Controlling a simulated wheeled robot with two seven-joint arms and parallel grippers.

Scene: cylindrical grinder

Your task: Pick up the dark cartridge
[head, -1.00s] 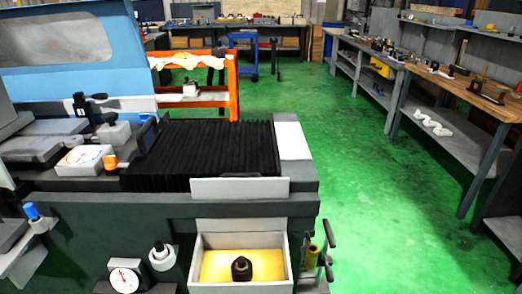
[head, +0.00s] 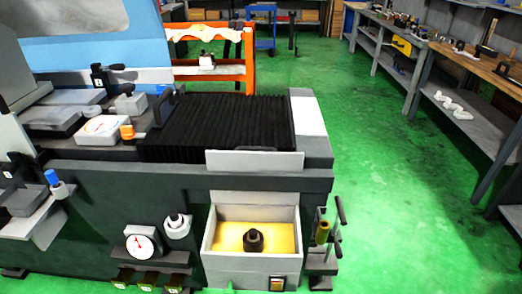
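A dark, short round piece with a narrower top (head: 253,240), which looks like the dark cartridge, stands upright in the head view. It sits on the yellow floor of a grey open-topped box (head: 211,249) on the front of the machine. The box walls stand around it, apart from it. Neither of my grippers shows in the head view.
The grinder's black ribbed cover (head: 218,127) lies behind the box. A dial gauge (head: 143,242) and a white knob (head: 177,226) are left of it. A rack with a yellow-green cylinder (head: 322,232) stands close on its right. Green floor (head: 400,190) is clear farther right.

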